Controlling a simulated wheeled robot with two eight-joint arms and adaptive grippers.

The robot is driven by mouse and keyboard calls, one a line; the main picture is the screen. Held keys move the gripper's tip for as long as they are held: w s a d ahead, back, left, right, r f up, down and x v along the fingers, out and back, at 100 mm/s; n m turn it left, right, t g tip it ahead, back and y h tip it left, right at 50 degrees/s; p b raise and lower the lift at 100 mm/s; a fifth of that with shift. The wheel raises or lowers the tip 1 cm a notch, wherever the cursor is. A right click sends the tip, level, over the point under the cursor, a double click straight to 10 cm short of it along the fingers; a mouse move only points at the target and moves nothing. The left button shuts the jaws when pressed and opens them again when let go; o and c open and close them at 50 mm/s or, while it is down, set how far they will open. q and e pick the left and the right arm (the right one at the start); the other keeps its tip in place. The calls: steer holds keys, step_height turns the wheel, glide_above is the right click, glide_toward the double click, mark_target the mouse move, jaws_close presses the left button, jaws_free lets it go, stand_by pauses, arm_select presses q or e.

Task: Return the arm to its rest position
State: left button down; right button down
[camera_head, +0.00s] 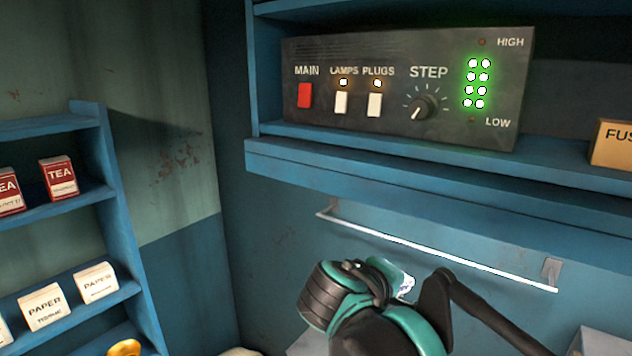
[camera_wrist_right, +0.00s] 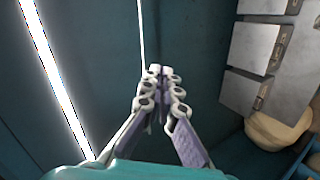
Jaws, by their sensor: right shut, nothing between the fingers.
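My right arm (camera_head: 390,330), dark with teal bands, rises at the bottom centre of the head view, in front of the blue wall below the shelf. My right gripper (camera_wrist_right: 162,76) is shut and empty in the right wrist view, its two linked fingers together at the tips. In the head view, my own wrist and arm mostly hide the gripper. My left gripper is in neither view.
A control panel (camera_head: 400,85) with switches, a STEP knob and green lights sits on the blue shelf (camera_head: 450,175) above the arm. A thin white rail (camera_head: 440,250) runs below it. Tea and paper boxes fill the left rack (camera_head: 120,200). A FUSE-like box (camera_head: 612,145) stands right.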

steer(key=s+f+m+y+b, duration=0.2)
steer(key=s+f+b, duration=0.3)
steer(key=f, duration=1)
steer(key=s+d+f+m+g+y+b, duration=0.1)
steer(key=s+f+m+y+b, duration=0.2)
steer(key=f+b, duration=0.4)
steer(key=s+d+f+m+g+y+b, duration=0.1)
steer(key=s+f+b, duration=0.5)
steer(key=f, duration=1.8)
steer(key=shift+s+f+m+y, duration=0.2)
steer(key=shift+s+m+y, duration=0.1)
steer(key=shift+m+y, duration=0.55)
